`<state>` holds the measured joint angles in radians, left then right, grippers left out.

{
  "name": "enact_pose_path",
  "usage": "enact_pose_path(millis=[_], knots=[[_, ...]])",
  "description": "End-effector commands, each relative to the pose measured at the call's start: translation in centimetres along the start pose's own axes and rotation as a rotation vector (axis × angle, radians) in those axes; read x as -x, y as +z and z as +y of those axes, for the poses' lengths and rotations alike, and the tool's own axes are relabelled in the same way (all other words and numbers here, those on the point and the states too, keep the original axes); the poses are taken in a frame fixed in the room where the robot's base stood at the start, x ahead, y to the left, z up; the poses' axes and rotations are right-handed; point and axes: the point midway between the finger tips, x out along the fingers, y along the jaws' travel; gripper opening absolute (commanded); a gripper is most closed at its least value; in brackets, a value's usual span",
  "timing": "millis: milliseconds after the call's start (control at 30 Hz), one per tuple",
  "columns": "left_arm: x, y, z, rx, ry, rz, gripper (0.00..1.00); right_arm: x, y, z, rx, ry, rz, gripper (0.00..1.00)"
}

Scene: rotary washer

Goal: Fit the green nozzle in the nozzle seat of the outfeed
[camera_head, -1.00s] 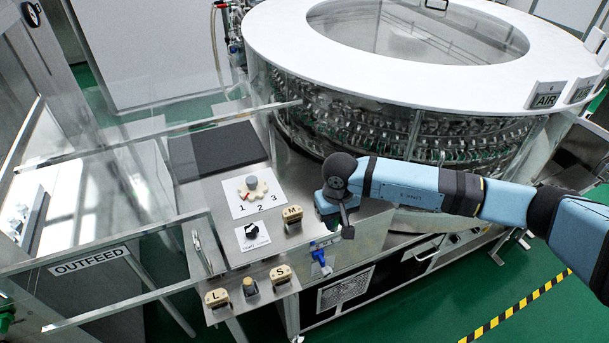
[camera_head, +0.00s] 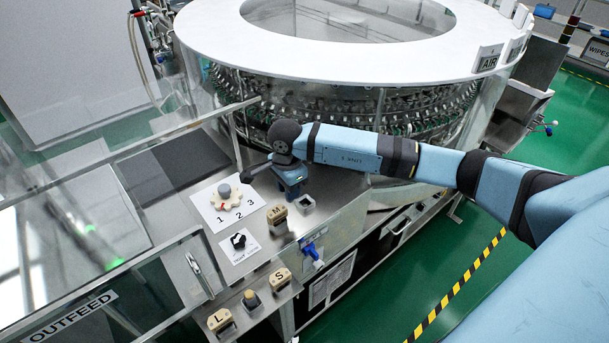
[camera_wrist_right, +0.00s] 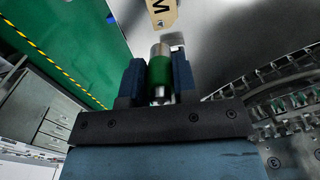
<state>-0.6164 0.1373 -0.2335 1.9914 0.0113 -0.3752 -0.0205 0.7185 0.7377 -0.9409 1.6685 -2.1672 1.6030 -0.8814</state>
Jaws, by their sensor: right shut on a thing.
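The green nozzle (camera_wrist_right: 160,70) is a small cylinder with a green band and metal ends. It sits between the two dark fingers of my right gripper (camera_wrist_right: 158,82), which is shut on it. In the head view my right gripper (camera_head: 293,190) points down over the steel bench, just behind the block marked M (camera_head: 277,219); the nozzle is hidden there by the gripper and wrist. The OUTFEED sign (camera_head: 71,317) is at the lower left, on the clear guarding. I cannot make out the nozzle seat. My left gripper is not in view.
A small square holder (camera_head: 305,203) stands right beside my right gripper. Blocks marked S (camera_head: 280,280) and L (camera_head: 220,320) sit on the front ledge. A numbered dial (camera_head: 226,194) and black knob (camera_head: 239,240) are left. The round washer (camera_head: 340,105) stands behind.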

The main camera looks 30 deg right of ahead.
Motion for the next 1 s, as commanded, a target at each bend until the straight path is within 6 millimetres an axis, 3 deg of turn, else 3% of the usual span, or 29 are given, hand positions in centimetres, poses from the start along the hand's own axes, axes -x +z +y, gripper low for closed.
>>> enact_pose_path(millis=[300, 500, 767, 1000], knots=[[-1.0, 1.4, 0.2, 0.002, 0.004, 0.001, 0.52, 0.4, -4.3, -1.1, -0.918, 0.004, -0.002, 0.02], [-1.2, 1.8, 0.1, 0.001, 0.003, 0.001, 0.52, 0.8, -5.9, -1.4, -1.266, 0.007, -0.003, 0.02], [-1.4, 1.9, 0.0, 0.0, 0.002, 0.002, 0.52, 0.6, -6.3, -1.5, -1.372, 0.008, -0.002, 0.02], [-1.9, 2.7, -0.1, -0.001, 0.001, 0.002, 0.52, -1.0, -6.3, -1.4, -1.369, 0.01, -0.002, 0.02]])
